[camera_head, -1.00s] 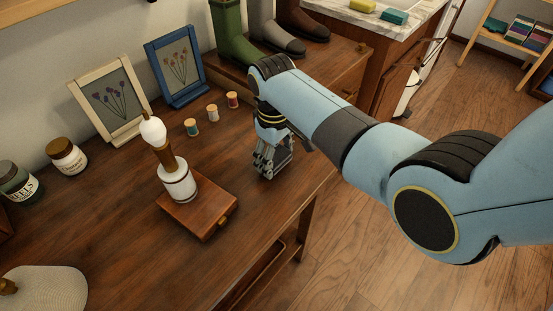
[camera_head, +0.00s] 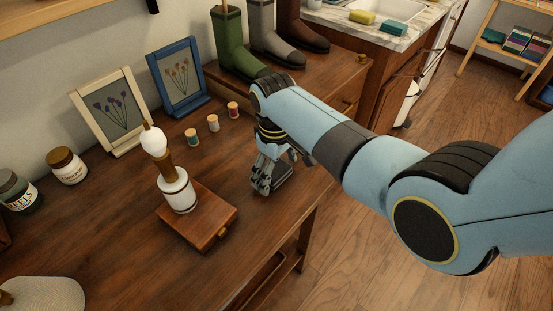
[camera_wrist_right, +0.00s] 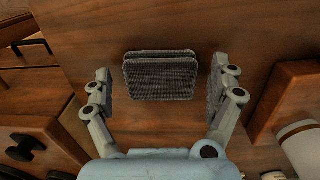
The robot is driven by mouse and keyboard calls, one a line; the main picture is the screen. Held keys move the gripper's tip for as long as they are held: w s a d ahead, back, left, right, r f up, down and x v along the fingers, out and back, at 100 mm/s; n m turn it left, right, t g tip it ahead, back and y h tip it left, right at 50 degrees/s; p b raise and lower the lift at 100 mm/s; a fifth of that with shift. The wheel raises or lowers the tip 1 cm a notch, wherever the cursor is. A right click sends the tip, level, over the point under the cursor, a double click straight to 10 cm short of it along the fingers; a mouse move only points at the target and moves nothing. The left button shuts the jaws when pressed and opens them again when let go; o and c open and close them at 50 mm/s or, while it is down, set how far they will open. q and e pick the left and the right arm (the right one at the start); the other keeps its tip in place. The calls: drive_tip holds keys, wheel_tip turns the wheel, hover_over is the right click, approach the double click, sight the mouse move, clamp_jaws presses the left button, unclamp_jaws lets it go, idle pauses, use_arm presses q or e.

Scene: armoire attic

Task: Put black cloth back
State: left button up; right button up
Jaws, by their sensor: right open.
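The black cloth (camera_wrist_right: 161,76) is a dark grey folded square on the wooden table (camera_wrist_right: 85,45). In the right wrist view it lies ahead of my right gripper (camera_wrist_right: 160,90), between the lines of its two fingers. The fingers are spread wide, with a gap on each side of the cloth. In the head view my right gripper (camera_head: 266,178) points down close to the tabletop, and its fingers and arm hide much of the cloth. My left gripper is not in view.
A small wooden box (camera_head: 205,228) carrying a white bottle (camera_head: 177,192) stands left of my right gripper. Several thread spools (camera_head: 213,123), a cream picture frame (camera_head: 112,110) and a blue one (camera_head: 180,78) are behind. Boots (camera_head: 236,45) stand on a raised wooden unit.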

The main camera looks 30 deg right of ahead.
sight(276, 171)
wheel_tip(276, 171, up, 12)
drive_tip(key=p, duration=0.2)
drive_tip(key=shift+a, duration=0.25)
drive_tip(key=shift+f, duration=0.1)
